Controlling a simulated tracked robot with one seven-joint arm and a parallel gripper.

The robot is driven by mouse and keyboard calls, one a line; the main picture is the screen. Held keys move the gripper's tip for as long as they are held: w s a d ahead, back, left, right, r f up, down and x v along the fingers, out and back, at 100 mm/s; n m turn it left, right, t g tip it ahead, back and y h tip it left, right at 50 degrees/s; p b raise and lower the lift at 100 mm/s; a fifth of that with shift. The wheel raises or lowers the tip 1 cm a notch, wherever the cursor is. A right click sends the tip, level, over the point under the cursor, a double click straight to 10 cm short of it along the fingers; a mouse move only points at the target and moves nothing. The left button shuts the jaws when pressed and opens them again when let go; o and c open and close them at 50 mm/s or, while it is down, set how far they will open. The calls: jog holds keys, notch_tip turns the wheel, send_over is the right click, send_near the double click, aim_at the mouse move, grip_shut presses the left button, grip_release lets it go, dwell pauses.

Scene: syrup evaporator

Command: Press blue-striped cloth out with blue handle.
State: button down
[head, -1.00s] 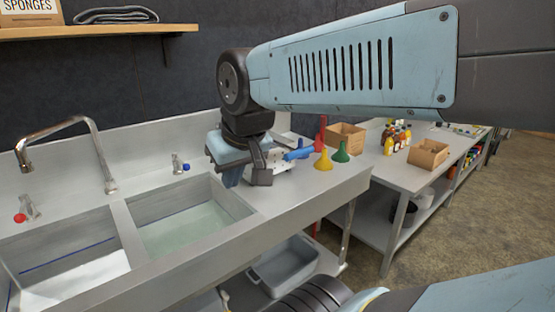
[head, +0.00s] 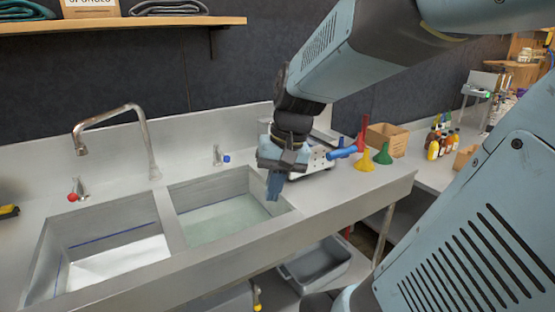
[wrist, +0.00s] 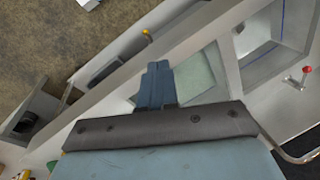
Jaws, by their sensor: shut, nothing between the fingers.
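My gripper (head: 274,188) is shut and empty, pointing down above the right rim of the right-hand sink basin. It also shows in the wrist view (wrist: 156,84), its blue fingers together over that basin. A blue handle (head: 341,152) sticks out to the right from a white device (head: 319,160) on the steel counter, just behind and right of my gripper. My gripper partly hides the device, and I cannot tell whether they touch. I cannot make out a blue-striped cloth in either view; whether one lies in the device is hidden.
The right basin (head: 182,205) holds pale water; the left basin (head: 53,250) is beside it. Yellow (head: 366,162) and green (head: 384,155) funnels stand right of the handle, before a cardboard box (head: 388,138). A faucet (head: 150,150) rises behind. Folded cloths (head: 180,8) lie on the shelf.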

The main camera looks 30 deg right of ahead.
jog(key=w+d+f+m+t+y, duration=0.4)
jog(key=w+d+f+m+y, duration=0.5)
jog(key=w+d+m+y, duration=0.3)
jog(key=s+d+f+m+t+h, duration=0.2)
jog(key=d+f+m+t+h, duration=0.2)
jog(key=d+m+t, duration=0.4)
jog(key=s+d+f+m+t+h, duration=0.1)
jog(key=d+f+m+t+h, duration=0.3)
jog(key=d, duration=0.5)
jog(key=s+d+f+m+t+h, duration=0.25)
jog(key=d+m+t+h, duration=0.25)
jog(key=d+m+t, duration=0.3)
jog(key=shift+g+y, duration=0.4)
jog(key=x, duration=0.6)
jog(key=d+x, duration=0.1)
jog(key=x, duration=0.2)
jog(key=shift+w+f, duration=0.1)
jog(key=shift+w, duration=0.3)
jog(key=shift+w+r, duration=0.25)
jog(key=shift+r, duration=0.75)
jog(key=shift+w+r, duration=0.25)
jog(key=shift+r, duration=0.75)
